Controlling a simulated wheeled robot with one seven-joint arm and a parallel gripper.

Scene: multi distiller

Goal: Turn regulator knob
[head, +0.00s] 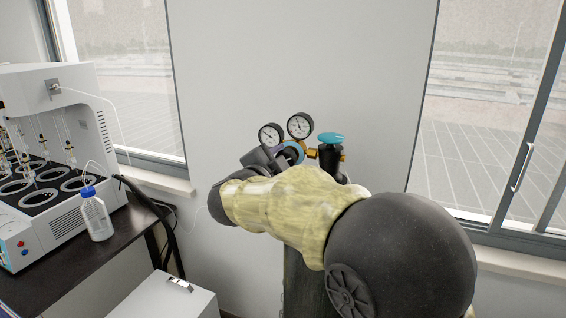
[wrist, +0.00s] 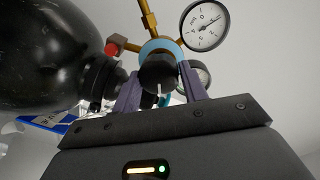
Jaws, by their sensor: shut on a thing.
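The regulator knob (wrist: 157,72) is black, with a light mark on its face and a blue ring (wrist: 163,46) behind it. My gripper (wrist: 160,84) has its two purple-grey fingers on either side of the knob and is shut on it. In the head view my gripper (head: 278,153) reaches the regulator from the left, and my arm hides part of it. Two round gauges (head: 300,126) stand above the regulator. One gauge (wrist: 206,25) also shows large in the wrist view.
A cyan valve handwheel (head: 331,138) sits just right of the gauges. The dark green cylinder (head: 300,285) stands below, partly behind my arm. A bench (head: 120,235) at left holds a white distiller (head: 60,232) and a blue-capped bottle (head: 96,218). A white cabinet (head: 165,298) stands at the lower left.

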